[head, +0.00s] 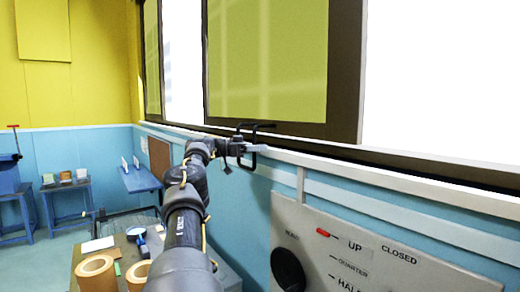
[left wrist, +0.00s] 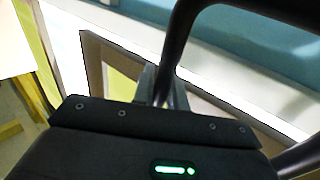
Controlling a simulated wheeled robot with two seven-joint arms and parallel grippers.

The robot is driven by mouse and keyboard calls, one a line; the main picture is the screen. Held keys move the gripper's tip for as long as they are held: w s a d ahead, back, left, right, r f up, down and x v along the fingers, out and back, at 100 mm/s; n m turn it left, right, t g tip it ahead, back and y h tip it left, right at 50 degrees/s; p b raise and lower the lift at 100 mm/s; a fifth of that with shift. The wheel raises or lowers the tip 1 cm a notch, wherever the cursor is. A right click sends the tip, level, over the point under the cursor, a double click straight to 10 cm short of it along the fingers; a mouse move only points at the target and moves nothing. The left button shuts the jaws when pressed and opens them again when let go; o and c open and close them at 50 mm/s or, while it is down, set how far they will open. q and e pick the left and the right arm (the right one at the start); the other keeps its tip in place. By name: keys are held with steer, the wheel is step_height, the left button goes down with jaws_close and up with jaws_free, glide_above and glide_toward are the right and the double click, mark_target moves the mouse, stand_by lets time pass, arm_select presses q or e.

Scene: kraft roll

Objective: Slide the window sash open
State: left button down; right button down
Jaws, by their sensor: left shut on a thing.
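The window sash (head: 345,70) is a yellow-green pane in a dark brown frame, standing in the window on the right wall. Bright white openings show on both sides of it. My left gripper (head: 245,148) is at the sash's lower rail, shut on a dark bar that appears to be the sash handle (head: 262,125). In the left wrist view, a thick dark bar (left wrist: 178,45) runs down to the grey fingers (left wrist: 150,85), with the brown frame behind. The gripper's body hides part of the contact. My right gripper is out of view.
A white sill (head: 420,180) runs below the window. A grey panel (head: 370,250) with a black knob and a red pointer is on the wall at lower right. Kraft rolls (head: 95,270) stand on a table at lower left. A blue shelf (head: 138,178) juts from the wall.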

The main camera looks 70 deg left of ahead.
arm_select(q)
steer(key=c, duration=1.4)
jaws_free()
steer(key=shift+a, duration=0.1)
